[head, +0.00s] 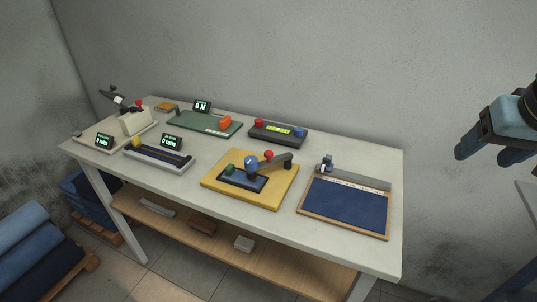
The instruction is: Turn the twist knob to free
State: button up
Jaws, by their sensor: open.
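I cannot tell for sure which part is the twist knob, and no "free" label is readable. My gripper (491,154) is at the far right, open and empty, well apart from the table and every device.
The table (370,262) also holds a green board with an orange part (225,122) and an "ON" display, a grey slider unit (158,160), a lever press (137,121) and a blue panel (346,205). Fabric rolls (30,235) lie at lower left.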

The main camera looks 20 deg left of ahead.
aim_at(251, 162)
jog(key=u, duration=0.5)
jog(key=k, duration=1.3)
jog(key=u, duration=0.85)
jog(key=i, duration=1.25)
jog(key=z, duration=0.45)
